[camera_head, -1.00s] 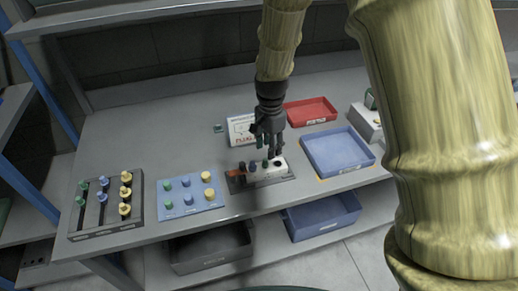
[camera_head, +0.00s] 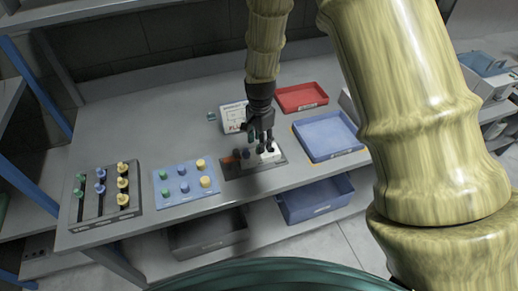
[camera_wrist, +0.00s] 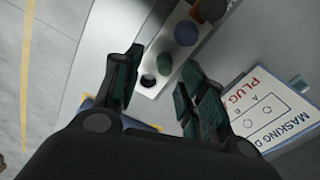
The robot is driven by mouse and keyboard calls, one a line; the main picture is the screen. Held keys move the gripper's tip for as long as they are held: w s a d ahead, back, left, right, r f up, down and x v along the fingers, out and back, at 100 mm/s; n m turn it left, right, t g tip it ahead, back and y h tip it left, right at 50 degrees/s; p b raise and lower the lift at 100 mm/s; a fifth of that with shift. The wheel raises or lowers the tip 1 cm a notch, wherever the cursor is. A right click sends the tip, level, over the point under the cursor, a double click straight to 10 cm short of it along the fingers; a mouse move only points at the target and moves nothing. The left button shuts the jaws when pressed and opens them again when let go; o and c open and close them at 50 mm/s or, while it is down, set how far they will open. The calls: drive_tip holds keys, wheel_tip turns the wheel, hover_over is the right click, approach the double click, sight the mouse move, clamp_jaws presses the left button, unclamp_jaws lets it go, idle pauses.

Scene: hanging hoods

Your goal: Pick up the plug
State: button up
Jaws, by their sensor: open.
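A white block (camera_head: 271,156) carrying plugs sits on a dark base plate (camera_head: 238,172) near the table's front edge. In the wrist view the white block (camera_wrist: 150,93) bears a round black spot (camera_wrist: 148,81), a green round plug (camera_wrist: 164,63), a blue one (camera_wrist: 187,33) and a dark brownish one (camera_wrist: 207,9). My gripper (camera_head: 262,142) points down over the block. In the wrist view its fingers (camera_wrist: 160,92) are apart, with the block's near end showing between them; nothing is visibly held. The fingers partly hide the block in the head view.
A panel of green, blue and yellow knobs (camera_head: 187,183) and a slotted knob stand (camera_head: 104,194) lie left. A masking sign (camera_head: 232,116) lies behind. A blue tray (camera_head: 326,137) and a red tray (camera_head: 302,97) are right. Bins sit on the lower shelf.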

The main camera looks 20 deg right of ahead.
drive_tip(key=shift+a+f, duration=0.1)
drive_tip(key=shift+f, duration=0.15)
drive_tip(key=f, duration=0.1)
drive_tip(key=w+f+p, duration=0.1)
drive_tip(key=f, duration=0.1)
drive_tip(key=shift+p, duration=0.3)
drive_tip(key=shift+s+f, duration=0.25)
drive_tip(key=shift+f, duration=0.25)
drive_tip(key=shift+w, duration=0.15)
drive_tip(key=shift+c, duration=0.3)
drive_tip(key=c, duration=0.7)
